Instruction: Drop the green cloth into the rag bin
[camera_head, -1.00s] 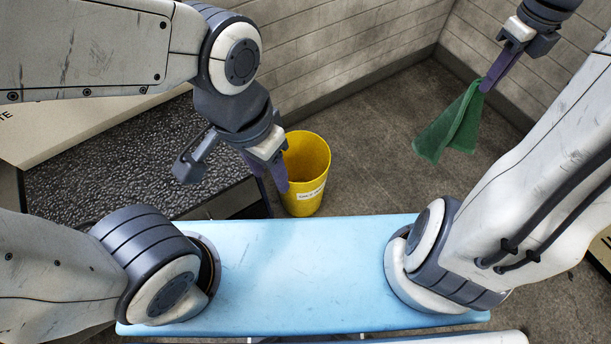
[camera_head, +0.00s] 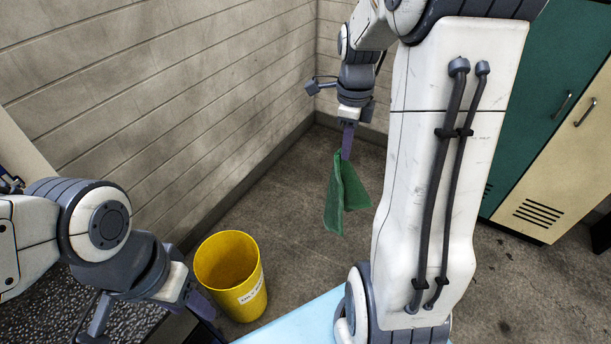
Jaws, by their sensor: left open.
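The green cloth (camera_head: 345,197) hangs down from my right gripper (camera_head: 348,143), which is shut on its top end. The cloth hangs in the air above the grey floor, to the right of the yellow rag bin and apart from it. The rag bin (camera_head: 252,300) stands upright on the floor with a white label on its side. Its open top faces up, and no cloth shows in it. My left gripper (camera_head: 193,290) is open and empty, close to the bin's left side in the picture; I cannot tell whether it touches.
A pale plank wall (camera_head: 170,90) runs behind the bin and meets another wall in the corner. Green and cream cabinets (camera_head: 555,150) stand at the right. A dark speckled surface (camera_head: 60,305) lies at the lower left. The floor (camera_head: 290,225) between bin and cloth is clear.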

